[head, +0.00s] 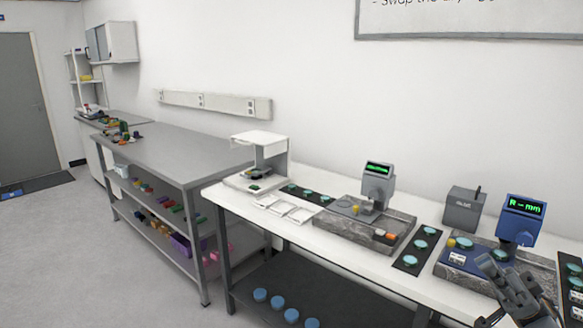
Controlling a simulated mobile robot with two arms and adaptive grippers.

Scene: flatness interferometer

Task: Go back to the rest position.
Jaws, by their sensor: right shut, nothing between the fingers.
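My right gripper (493,268) shows at the lower right, dark grey. Its fingers are shut with nothing between them. In the picture it overlaps the front of the blue-and-grey station on the white bench (330,250); I cannot tell how high above it the gripper is. My left gripper is not in view.
The bench carries a gauge with a green display (378,185), a blue gauge reading "R – mm" (520,218), a dark strip of pale discs (416,250), white trays (299,215) and a grey box (463,210). A grey shelved table (180,145) stands left. Open floor (60,240) lies far left.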

